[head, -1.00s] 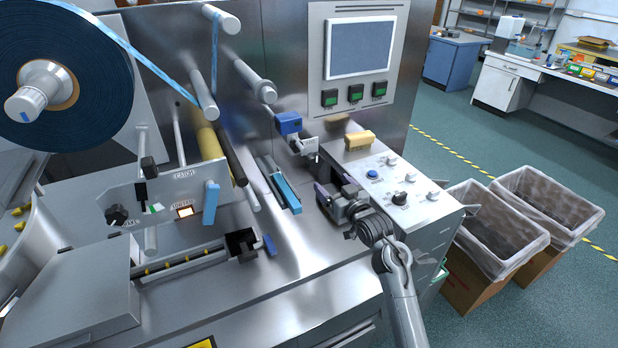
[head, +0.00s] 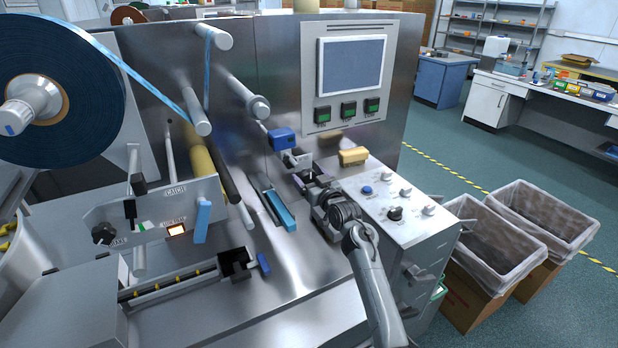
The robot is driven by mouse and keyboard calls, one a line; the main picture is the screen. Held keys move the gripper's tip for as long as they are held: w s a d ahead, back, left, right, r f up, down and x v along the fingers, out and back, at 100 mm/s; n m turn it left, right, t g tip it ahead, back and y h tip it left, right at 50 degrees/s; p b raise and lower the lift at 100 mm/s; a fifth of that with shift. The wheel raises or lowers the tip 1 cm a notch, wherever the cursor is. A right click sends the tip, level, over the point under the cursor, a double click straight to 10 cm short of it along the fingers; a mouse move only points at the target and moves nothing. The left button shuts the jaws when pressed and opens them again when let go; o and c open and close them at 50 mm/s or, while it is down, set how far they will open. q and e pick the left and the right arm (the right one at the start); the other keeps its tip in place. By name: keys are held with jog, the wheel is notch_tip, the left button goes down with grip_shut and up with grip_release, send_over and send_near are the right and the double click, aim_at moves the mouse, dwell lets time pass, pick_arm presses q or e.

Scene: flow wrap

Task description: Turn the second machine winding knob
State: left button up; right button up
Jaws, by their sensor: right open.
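The machine carries several knobs, and I cannot tell which one is the winding knob. A black star-shaped knob (head: 104,233) is on the left metal plate. A black knob (head: 395,213) and several silver knobs (head: 405,191) are on the sloped control panel (head: 372,210). My right gripper (head: 303,180) is open with nothing visible between its fingers. It is over the steel deck, left of the control panel and just below a blue block (head: 281,139) with a metal piece under it. Whether it touches that piece is unclear. My left gripper is out of view.
A yellow block (head: 354,156) sits at the back of the control panel. A blue bar (head: 277,209) lies left of my right gripper. A large dark film roll (head: 75,110) is at the upper left. Two lined bins (head: 545,222) stand on the floor to the right.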

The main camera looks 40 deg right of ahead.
jog(key=shift+w+d, duration=0.1)
jog(key=shift+w, duration=0.3)
jog(key=shift+c, duration=0.2)
jog(key=c, duration=0.9)
